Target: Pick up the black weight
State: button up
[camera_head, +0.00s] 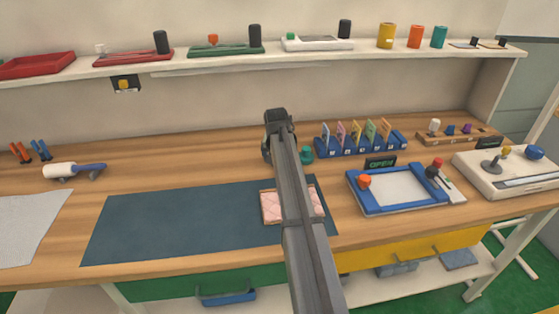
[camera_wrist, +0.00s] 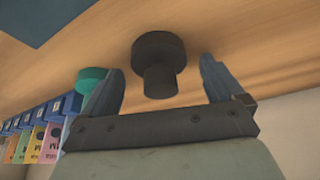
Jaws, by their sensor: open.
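The black weight (camera_wrist: 160,48) shows in the wrist view as a wide dark disc with a narrower knob pointing toward my gripper. It stands on the wooden table. My gripper (camera_wrist: 161,66) is open, with one finger on each side of the knob in the picture. Gaps show on both sides, and I see no contact. In the head view my arm reaches up the middle and its end (camera_head: 277,118) is over the back of the table. I cannot make out the black weight there; my arm likely hides it.
A green weight (camera_wrist: 92,76) stands close by, beside one finger in the picture; it also shows in the head view (camera_head: 307,155). A blue rack of coloured cards (camera_head: 362,148) stands to its right. A dark mat (camera_head: 170,222) with a pink quilted piece (camera_head: 271,207) lies in front.

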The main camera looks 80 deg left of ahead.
jog(key=shift+c, duration=0.2)
jog(key=c, duration=1.3)
jog(key=shift+c, duration=0.8)
jog(key=shift+r, duration=0.15)
